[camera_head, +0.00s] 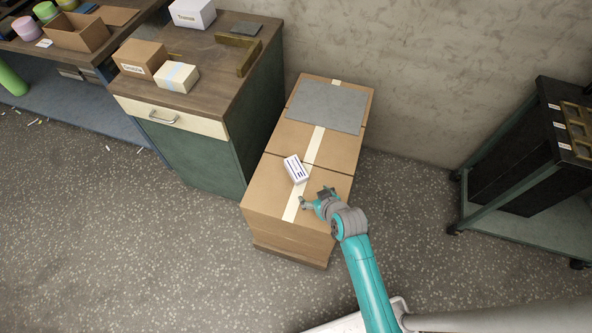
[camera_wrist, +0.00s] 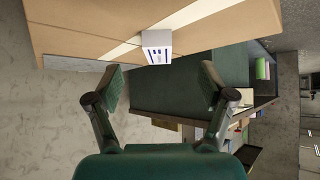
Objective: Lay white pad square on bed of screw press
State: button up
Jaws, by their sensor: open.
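A small white block with dark bars on its face (camera_head: 296,169) lies on the near part of the cardboard boxes, beside the pale tape strip; it is the likeliest white pad. It also shows in the wrist view (camera_wrist: 157,40), at the top centre. My gripper (camera_head: 314,197) is open and empty, to the right of and nearer than the block. In the wrist view my two fingers (camera_wrist: 160,70) stand apart, with the block seen beyond the gap between the tips. I cannot make out a screw press in either view.
Cardboard boxes (camera_head: 263,190) carry a grey sheet (camera_head: 327,105) at the far end. A green cabinet (camera_head: 208,155) to the left holds boxes and a brown angled piece (camera_head: 238,55). A dark rack (camera_head: 510,165) stands at right. Floor between is clear.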

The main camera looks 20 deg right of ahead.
aim_at(301, 177)
jog(key=w, duration=0.3)
jog(key=shift+w+r+g, duration=0.1)
jog(key=shift+w+g, duration=0.1)
jog(key=shift+g, duration=0.1)
jog(key=x, duration=0.5)
jog(key=shift+w, duration=0.2)
jog(key=shift+x, duration=2.65)
jog(key=shift+w+d+r, duration=0.1)
jog(key=shift+w+r, duration=0.05)
jog(key=shift+r, duration=0.05)
